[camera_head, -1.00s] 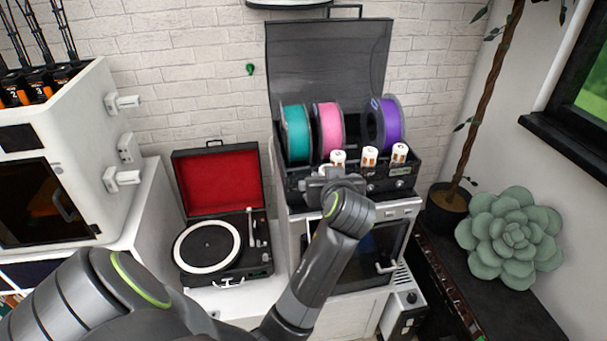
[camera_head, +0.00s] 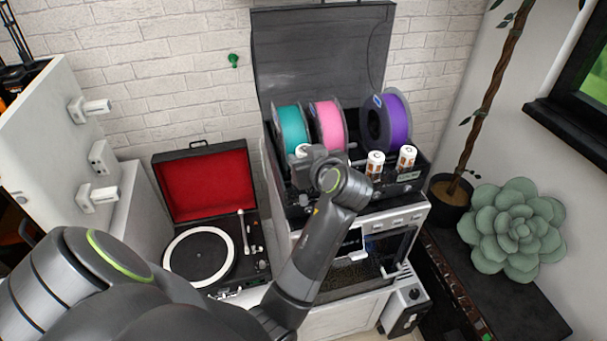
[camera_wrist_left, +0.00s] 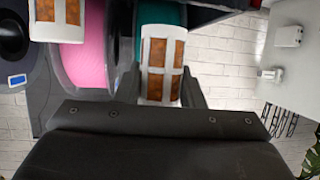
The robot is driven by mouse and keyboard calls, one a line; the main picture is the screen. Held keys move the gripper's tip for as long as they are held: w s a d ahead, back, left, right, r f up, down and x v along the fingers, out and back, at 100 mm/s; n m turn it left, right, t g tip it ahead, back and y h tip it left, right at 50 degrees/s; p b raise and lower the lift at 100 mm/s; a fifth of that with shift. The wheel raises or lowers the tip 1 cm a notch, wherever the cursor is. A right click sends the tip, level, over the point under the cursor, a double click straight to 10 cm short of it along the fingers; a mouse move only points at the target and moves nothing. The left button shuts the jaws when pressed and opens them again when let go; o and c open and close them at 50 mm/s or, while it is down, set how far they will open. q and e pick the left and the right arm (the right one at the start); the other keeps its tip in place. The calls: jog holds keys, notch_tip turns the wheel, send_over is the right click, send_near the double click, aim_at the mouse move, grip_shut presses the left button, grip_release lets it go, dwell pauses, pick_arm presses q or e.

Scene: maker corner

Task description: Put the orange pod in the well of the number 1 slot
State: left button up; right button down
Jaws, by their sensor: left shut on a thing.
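My left gripper (camera_head: 316,160) is at the left front of the black lidded box, in front of the teal spool. It is shut on a white pod with orange-brown windows (camera_wrist_left: 163,65), which stands upright between the fingers in the left wrist view. The held pod's white top (camera_head: 302,150) shows just beyond the gripper in the head view. Other similar white pods stand to the right, one (camera_head: 375,163) near the middle and one (camera_head: 407,157) at the right. A neighbouring pod (camera_wrist_left: 58,18) is cut off in the left wrist view. I cannot make out slot numbers or wells. My right gripper is out of view.
Teal (camera_head: 291,131), pink (camera_head: 327,126) and purple (camera_head: 395,121) spools stand behind the pods. The box's dark lid (camera_head: 320,55) is raised behind them. A record player (camera_head: 200,257) is at left; a potted succulent (camera_head: 515,230) is at right.

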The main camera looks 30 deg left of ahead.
pick_arm(q)
jog(key=shift+s+d+f, duration=0.1)
jog(key=shift+d+f, duration=0.05)
jog(key=shift+f, duration=0.7)
jog(key=f, duration=0.2)
jog(key=f+p, duration=0.1)
jog(key=shift+a+f, duration=0.25)
jog(key=shift+a, duration=0.05)
jog(key=shift+d+f, duration=0.1)
jog(key=shift+f, duration=0.1)
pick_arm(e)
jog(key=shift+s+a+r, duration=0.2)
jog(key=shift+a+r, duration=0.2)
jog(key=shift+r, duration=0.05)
pick_arm(q)
jog(key=o, duration=0.6)
jog(key=shift+f, duration=0.1)
jog(key=o, duration=0.4)
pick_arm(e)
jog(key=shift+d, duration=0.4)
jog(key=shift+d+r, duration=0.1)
